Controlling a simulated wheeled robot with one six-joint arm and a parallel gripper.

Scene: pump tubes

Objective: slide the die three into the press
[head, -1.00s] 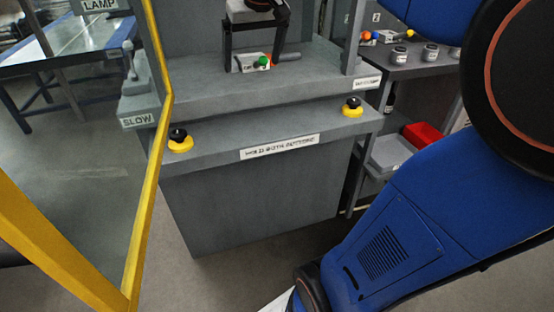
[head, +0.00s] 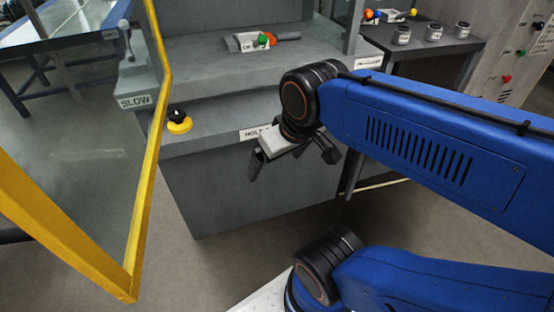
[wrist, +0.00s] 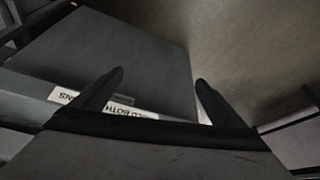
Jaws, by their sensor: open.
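My gripper (head: 292,163) is open and empty in front of the press, below the front ledge and well apart from the die. In the wrist view my gripper (wrist: 159,76) has its two dark fingers spread with nothing between them. There the press front with its white label strip (wrist: 105,103) shows on the left, with floor on the right. The die is out of the wrist view.
A yellow guard frame (head: 150,190) with a clear panel stands at the left. A black-topped yellow button (head: 179,121) sits on the front ledge. At the right, a shelf (head: 425,45) holds more coloured knobs and several jars. The floor before the press is clear.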

